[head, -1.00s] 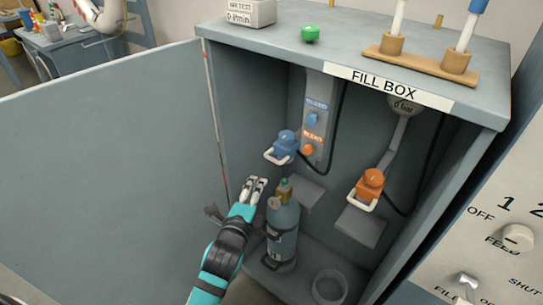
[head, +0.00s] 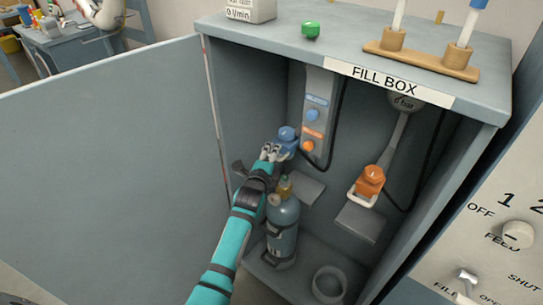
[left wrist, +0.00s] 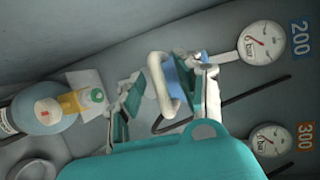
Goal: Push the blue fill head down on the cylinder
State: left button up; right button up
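The blue fill head (head: 287,134) hangs on the left inside the fill box, above the cylinder. My left gripper (head: 273,152) is at its handle, partly covering it. In the left wrist view the blue head (left wrist: 180,78) and its pale handle (left wrist: 158,85) lie between my two fingers. The left finger stands apart from the handle; the right finger is close against the blue part. The blue-grey cylinder (head: 284,212) stands upright below, with a brass valve (head: 285,187) on top, apart from the head. My right gripper is not in view.
An orange fill head (head: 370,181) with a pale handle is at the right over a small shelf (head: 360,222). A round holder (head: 329,283) sits on the box floor. The open door (head: 110,170) bounds the left side. A black hose hangs by the panel.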

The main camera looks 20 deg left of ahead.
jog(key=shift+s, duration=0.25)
pick_arm(q)
jog(key=shift+c, duration=0.5)
grip_shut()
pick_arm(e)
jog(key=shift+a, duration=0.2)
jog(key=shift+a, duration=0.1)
